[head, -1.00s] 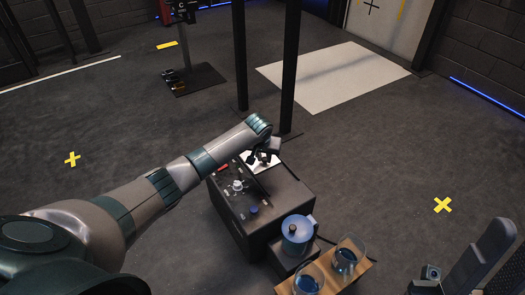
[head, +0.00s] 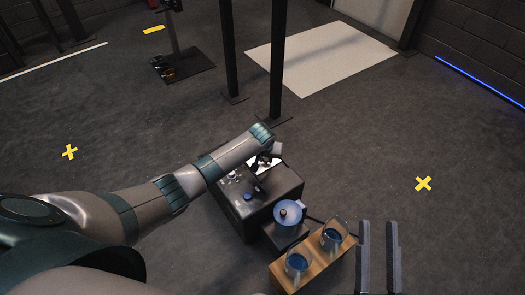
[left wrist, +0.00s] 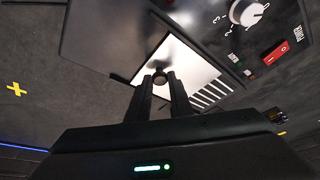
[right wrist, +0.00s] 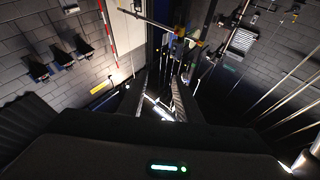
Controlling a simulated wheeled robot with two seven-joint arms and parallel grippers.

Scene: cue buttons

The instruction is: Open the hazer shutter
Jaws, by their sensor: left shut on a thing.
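The hazer is a dark box (head: 270,202) on the floor in the middle of the head view. In the left wrist view its top has a pale, shiny plate (left wrist: 185,60) beside a row of slots (left wrist: 213,93). My left gripper (left wrist: 160,80) is shut on a small dark round knob (left wrist: 160,75) at the pale plate. In the head view the left gripper (head: 262,165) is over the far part of the box, and my arm partly covers the box. My right gripper (head: 377,225) is open and empty, right of the box.
A white dial (left wrist: 248,12) and a red switch (left wrist: 275,53) sit on the box. Dark posts (head: 277,60) rise behind; the floor at right is clear.

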